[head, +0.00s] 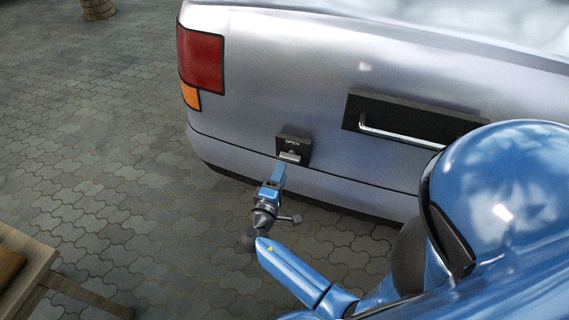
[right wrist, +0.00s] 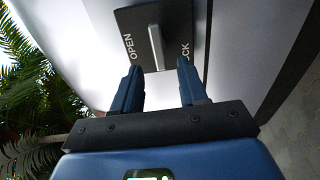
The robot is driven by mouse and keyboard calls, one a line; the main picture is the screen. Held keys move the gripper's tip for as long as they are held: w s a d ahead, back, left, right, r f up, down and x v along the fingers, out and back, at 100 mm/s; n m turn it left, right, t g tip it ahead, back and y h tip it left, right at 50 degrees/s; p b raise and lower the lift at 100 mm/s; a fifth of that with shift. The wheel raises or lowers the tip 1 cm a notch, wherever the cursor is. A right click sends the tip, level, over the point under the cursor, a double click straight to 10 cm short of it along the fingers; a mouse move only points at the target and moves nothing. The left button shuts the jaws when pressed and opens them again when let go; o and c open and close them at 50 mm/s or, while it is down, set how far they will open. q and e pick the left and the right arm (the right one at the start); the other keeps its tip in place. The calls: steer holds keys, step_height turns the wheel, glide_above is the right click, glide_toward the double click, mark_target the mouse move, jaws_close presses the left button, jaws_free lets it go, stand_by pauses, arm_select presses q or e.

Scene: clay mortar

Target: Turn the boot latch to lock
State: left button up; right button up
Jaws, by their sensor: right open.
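The boot latch is a black plate (head: 294,139) with a silver lever (head: 289,157) on the silver car's rear, and OPEN is printed on its upper part. In the right wrist view the lever (right wrist: 157,47) stands upright in the picture, between the word OPEN and a word partly hidden by a finger, ending in "CK". My right gripper (head: 277,172) is just below the latch in the head view. In the right wrist view its open fingers (right wrist: 159,66) straddle the line of the lever, one to each side; contact cannot be told. My left gripper is not in view.
A dark handle recess with a pale bar (head: 405,134) is on the car to the right of the latch. A tail light (head: 200,60) is at the car's left corner. A wooden piece of furniture (head: 30,262) stands at lower left.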

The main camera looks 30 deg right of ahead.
steer(key=shift+v, duration=0.85)
